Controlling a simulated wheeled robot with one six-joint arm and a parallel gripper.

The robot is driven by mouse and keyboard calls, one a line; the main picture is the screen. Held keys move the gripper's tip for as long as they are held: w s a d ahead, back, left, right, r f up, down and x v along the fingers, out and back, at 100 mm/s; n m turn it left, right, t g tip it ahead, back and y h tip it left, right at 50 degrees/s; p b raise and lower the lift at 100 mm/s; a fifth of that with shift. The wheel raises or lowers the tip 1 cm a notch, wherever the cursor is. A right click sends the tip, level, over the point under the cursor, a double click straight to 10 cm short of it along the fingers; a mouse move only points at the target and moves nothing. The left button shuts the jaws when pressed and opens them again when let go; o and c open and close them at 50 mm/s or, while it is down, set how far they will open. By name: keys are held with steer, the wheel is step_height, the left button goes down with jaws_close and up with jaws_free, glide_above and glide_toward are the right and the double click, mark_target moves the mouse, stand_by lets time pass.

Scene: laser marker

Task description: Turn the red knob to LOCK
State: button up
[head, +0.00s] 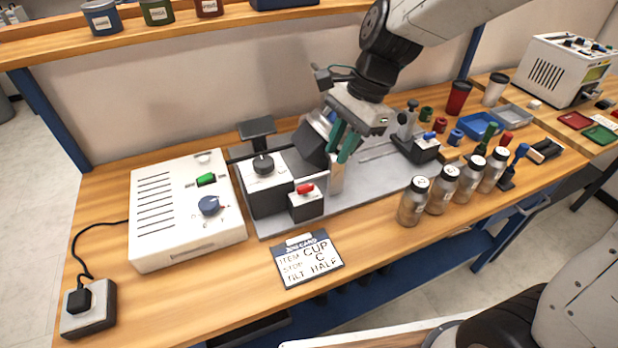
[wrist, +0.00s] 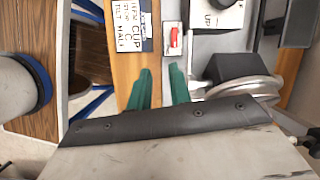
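The red knob (head: 305,188) sits on top of a small white-and-black box (head: 306,206) at the front of the grey plate. In the wrist view the red knob (wrist: 174,38) lies beyond the fingertips, a little right of the gap between them. Its bar runs roughly up and down in that picture. No LOCK mark is legible. My gripper (head: 341,150) has green fingers pointing down, above and to the right of the knob. In the wrist view my gripper (wrist: 159,72) shows its fingers apart with nothing between them. The gripper does not touch the knob.
A larger box with a black knob (head: 263,164) stands behind and left of the red knob. A white control unit (head: 184,238) is further left. A job card (head: 306,262) lies in front. Several jars (head: 440,193) stand to the right. A pale cylinder (head: 337,180) is below my fingers.

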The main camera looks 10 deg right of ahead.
mark_target(306, 186)
steer(key=a+f, duration=0.1)
steer(key=f, duration=0.2)
steer(key=w+a+f+m, duration=0.1)
steer(key=a+f, duration=0.1)
steer(key=f, duration=0.1)
steer(key=a+f+m, duration=0.1)
steer(key=a+f, duration=0.1)
steer(key=f, duration=0.2)
steer(key=shift+w+a+f, duration=0.1)
steer(key=shift+w+a, duration=0.15)
steer(key=shift+w, duration=0.05)
jaws_close()
